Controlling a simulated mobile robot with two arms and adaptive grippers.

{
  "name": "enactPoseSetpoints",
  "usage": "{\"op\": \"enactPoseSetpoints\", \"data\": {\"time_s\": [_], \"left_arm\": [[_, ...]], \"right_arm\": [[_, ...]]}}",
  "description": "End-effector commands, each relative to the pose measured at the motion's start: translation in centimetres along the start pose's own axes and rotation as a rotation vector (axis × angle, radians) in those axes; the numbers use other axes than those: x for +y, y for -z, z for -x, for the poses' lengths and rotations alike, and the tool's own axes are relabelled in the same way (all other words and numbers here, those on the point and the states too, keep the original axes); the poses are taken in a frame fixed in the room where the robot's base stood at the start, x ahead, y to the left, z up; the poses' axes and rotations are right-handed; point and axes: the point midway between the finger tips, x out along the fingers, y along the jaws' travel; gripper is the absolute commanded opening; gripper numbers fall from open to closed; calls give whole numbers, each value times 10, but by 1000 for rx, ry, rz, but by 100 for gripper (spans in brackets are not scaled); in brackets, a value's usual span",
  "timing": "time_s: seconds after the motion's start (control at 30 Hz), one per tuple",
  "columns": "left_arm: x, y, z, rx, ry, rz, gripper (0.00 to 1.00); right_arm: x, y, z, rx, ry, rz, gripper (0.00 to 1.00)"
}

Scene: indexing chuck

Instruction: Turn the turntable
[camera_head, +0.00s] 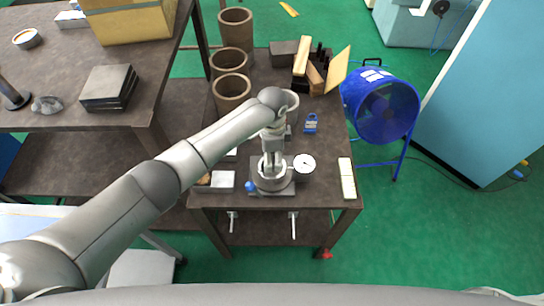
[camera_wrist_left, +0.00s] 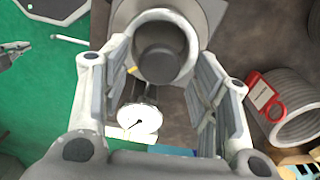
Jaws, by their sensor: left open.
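The turntable (camera_head: 272,184) is a round grey chuck with a raised rim on a square base, near the front edge of the dark workbench. A white dial gauge (camera_head: 304,164) stands at its right. My left gripper (camera_head: 272,163) points down over the turntable, its fingers at the chuck's middle. In the left wrist view my gripper (camera_wrist_left: 166,58) is open, one finger on each side of the chuck's ring (camera_wrist_left: 148,73) and dark centre. I cannot tell whether the fingers touch it. The gauge (camera_wrist_left: 139,120) also shows between the fingers.
A blue knob (camera_head: 250,186) sits at the turntable's left. A pale bar (camera_head: 347,178) lies near the bench's right edge, and a blue padlock (camera_head: 311,123) lies behind. Several brown cylinders (camera_head: 231,88) stand at back left. A blue fan (camera_head: 385,110) stands on the floor at right.

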Motion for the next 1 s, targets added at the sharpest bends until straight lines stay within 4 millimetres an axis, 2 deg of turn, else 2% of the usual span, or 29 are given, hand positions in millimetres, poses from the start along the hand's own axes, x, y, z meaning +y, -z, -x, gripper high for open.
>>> {"op": "enactPoseSetpoints", "data": {"time_s": [0.3, 0.5, 0.67, 1.0], "left_arm": [[-1, 0, 68, 2, 5, 0, 55], [-1, 0, 97, 1, 3, 0, 55], [-1, 0, 107, 1, 2, 1, 55], [-1, 0, 107, 0, 2, 1, 55]], "right_arm": [[-2, 0, 0, 0, 2, -1, 0], [-2, 0, 0, 0, 2, -1, 0], [-2, 0, 0, 0, 2, -1, 0], [-2, 0, 0, 0, 2, -1, 0]]}}
